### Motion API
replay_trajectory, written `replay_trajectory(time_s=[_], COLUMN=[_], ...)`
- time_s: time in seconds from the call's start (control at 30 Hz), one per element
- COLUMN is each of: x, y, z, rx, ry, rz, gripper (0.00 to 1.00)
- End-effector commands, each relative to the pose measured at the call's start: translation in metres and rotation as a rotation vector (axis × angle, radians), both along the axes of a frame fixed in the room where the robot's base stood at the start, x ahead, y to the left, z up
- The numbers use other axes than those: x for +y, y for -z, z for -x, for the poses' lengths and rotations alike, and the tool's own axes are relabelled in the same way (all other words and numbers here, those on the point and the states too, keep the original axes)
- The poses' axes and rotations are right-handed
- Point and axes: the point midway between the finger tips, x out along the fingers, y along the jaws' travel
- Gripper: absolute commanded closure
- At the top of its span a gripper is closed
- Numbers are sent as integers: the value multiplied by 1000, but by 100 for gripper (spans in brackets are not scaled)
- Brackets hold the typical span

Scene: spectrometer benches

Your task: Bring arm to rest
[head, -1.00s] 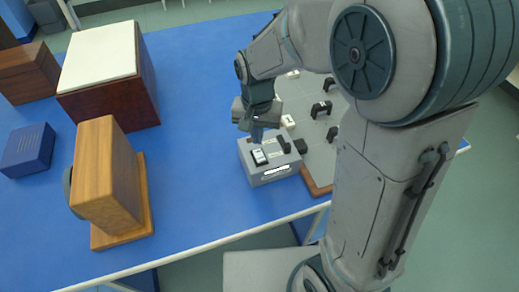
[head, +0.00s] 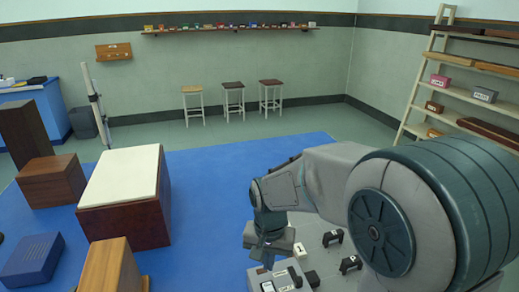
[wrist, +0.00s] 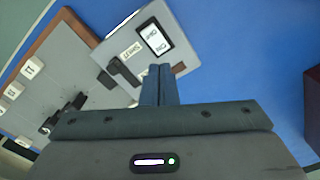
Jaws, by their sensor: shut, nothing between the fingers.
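My gripper (head: 266,256) hangs pointing down over the bench, beside and above a grey box with a white rocker switch (head: 268,287). Its fingers are shut together with nothing between them. In the wrist view the shut fingertips (wrist: 161,70) lie in front of the edge of the grey box (wrist: 185,62), whose switch and label show just beyond them. I cannot tell whether the fingers touch the box. My arm is still stretched out and bent over the bench.
Wooden boxes and a blue box (head: 32,260) stand at left. A grey board with black clips (head: 332,238) lies beside the box. Stools and shelves stand behind.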

Motion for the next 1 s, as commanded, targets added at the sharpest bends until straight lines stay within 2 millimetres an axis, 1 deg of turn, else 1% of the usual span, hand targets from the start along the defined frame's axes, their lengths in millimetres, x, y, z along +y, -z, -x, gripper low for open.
replay_trajectory(time_s=[0.17, 0.3, 0.5, 0.6, 0.7, 0.83, 1.0], x=[-31, -62, -97, -108, -116, -120, -121], y=[-27, -49, -68, -72, -74, -75, -75], z=[18, 45, 86, 103, 115, 124, 125], rx=[-55, -113, -192, -222, -243, -256, -258], ry=[-36, -89, -165, -195, -219, -235, -239], rz=[-17, -23, -5, 8, 21, 30, 33], gripper=[100, 100, 100, 100, 100, 100, 100])
